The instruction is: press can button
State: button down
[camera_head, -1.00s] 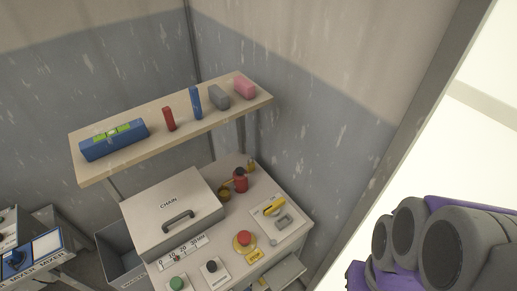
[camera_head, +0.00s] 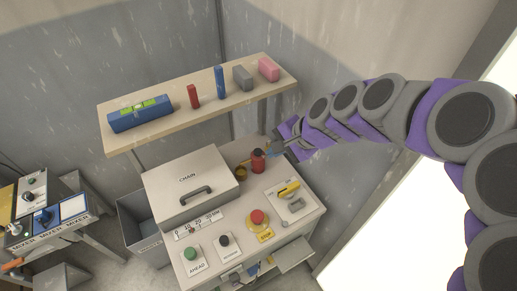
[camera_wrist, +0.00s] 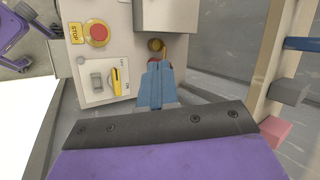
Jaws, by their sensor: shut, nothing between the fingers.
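A small red can (camera_head: 258,162) with a dark top stands at the back right of the grey control desk, beside a small brass-coloured cup (camera_head: 240,173). My gripper (camera_head: 274,149) is at the can's upper right in the head view, its blue fingers close to the can's top. I cannot tell whether they touch. In the wrist view the shut, empty fingers (camera_wrist: 155,72) point towards the desk and cover most of the can. Only a bit of red shows at their tips, below the brass cup (camera_wrist: 155,45). The can's button is not clearly visible.
A wooden shelf (camera_head: 150,137) with several blocks hangs above. A mixer bench (camera_head: 75,232) stands left.

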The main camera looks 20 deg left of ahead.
jog(key=w+a+f+m+t, duration=0.1)
jog(key=w+a+f+m, duration=0.4)
jog(key=w, duration=0.3)
jog(key=w+a+f+m+t+p, duration=0.1)
jog(key=w+a+f+m+t, duration=0.1)
jog(key=w+a+f+m, duration=0.3)
jog(key=w+f, duration=0.1)
jog(key=w, duration=0.2)
jog(key=shift+w+f+y, duration=0.2)
jog(key=shift+f+y, duration=0.15)
jog(key=shift+y, duration=0.05)
jog(key=shift+f, duration=0.1)
jog(key=b, duration=0.6)
send_over(259, 153)
notch_tip(259, 153, down, 7)
jog(key=shift+w+a+f, duration=0.1)
jog(key=shift+w+f, duration=0.05)
jog(key=shift+f+b, duration=0.45)
jog(key=shift+f, duration=0.2)
jog(key=shift+f, duration=0.2)
jog(key=shift+f, duration=0.15)
